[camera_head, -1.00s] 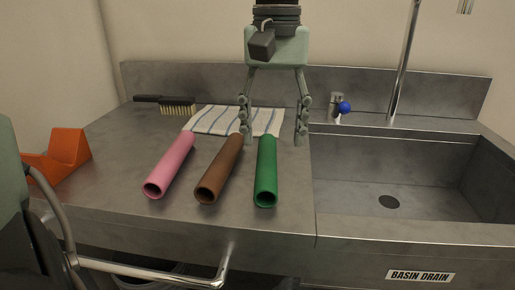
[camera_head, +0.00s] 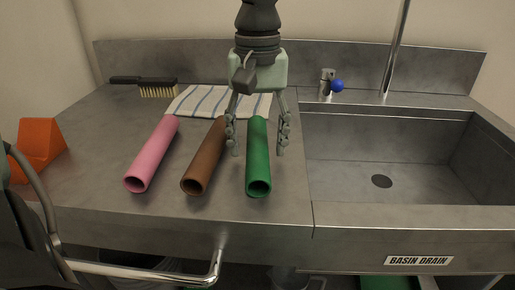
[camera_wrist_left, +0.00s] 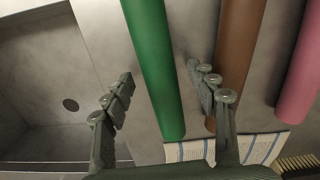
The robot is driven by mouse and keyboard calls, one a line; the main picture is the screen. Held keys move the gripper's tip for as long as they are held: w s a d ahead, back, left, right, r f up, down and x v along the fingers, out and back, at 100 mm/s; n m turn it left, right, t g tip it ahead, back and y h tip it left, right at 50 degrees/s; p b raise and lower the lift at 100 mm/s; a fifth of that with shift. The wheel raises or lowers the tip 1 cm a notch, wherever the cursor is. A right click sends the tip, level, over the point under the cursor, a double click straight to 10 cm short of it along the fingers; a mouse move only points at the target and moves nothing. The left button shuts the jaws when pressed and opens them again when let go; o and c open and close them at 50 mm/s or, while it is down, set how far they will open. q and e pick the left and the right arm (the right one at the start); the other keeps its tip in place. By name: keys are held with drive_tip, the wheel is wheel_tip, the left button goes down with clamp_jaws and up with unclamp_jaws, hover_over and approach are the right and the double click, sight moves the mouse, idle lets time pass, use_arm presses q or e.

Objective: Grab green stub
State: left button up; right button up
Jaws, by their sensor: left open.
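The green stub (camera_head: 259,170) is a hollow tube lying on the steel counter, the right-hand one of three tubes. Its open end faces the front. My left gripper (camera_head: 258,150) is open, with one finger on each side of the green stub. In the left wrist view the green stub (camera_wrist_left: 154,65) runs between the two open fingers (camera_wrist_left: 160,78), with gaps visible on both sides. I cannot tell how far the fingertips are above the counter. My right gripper is not in view.
A brown tube (camera_head: 205,160) lies close to the left finger, and a pink tube (camera_head: 152,155) lies further left. A striped cloth (camera_head: 200,101) and a brush (camera_head: 158,88) lie behind. An orange block (camera_head: 38,143) is at far left. A sink basin (camera_head: 410,160) is at right.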

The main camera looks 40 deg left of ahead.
use_arm(q)
drive_tip(key=shift+f, duration=0.1)
drive_tip(key=shift+c, duration=0.2)
drive_tip(key=c, duration=1.2)
drive_tip(key=shift+c, duration=0.2)
